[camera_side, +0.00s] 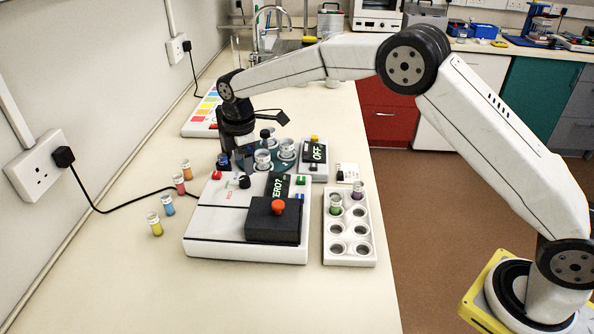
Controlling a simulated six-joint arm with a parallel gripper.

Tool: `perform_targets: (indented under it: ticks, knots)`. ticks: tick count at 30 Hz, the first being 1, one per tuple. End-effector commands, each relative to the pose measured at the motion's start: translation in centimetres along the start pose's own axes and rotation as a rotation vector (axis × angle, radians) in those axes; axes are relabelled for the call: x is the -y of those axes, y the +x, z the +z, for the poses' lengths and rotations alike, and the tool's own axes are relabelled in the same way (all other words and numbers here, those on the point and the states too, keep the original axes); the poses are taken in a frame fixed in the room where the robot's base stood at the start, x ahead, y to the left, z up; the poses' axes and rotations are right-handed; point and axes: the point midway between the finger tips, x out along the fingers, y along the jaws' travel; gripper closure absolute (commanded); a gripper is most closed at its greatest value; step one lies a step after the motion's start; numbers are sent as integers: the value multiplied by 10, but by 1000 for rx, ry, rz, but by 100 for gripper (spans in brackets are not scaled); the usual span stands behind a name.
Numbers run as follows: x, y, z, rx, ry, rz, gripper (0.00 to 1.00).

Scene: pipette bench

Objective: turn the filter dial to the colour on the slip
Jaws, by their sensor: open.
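A white instrument (215,220) stands on the bench with a black lid (262,228), an orange-red knob on the lid and a tilted display reading "ZERO?". A small black dial (244,181) is on its top near the back, with small reddish marks beside it too small to read. My gripper (240,162) points down just behind and above the dial, apart from it as far as I can tell. It is open, with nothing visible in it; its fingertips are small and dark. A small white card (347,171) lies right of the instrument; I cannot tell whether it is the slip.
Several coloured vials, including a blue one (167,204), stand left of the instrument. A white rack (349,252) holds two vials on the right. A teal holder with cups and a device reading "OFF" (315,172) stand behind. The front bench is clear.

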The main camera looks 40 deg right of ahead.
Motion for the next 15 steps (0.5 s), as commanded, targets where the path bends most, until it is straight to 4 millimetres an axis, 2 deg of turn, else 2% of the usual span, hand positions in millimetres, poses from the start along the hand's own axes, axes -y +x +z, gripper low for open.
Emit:
perform_targets:
  ticks: [9,15]
  knots:
    - [0,39,0,1,1,-2,25]
    - [0,50,0,1,1,-1,25]
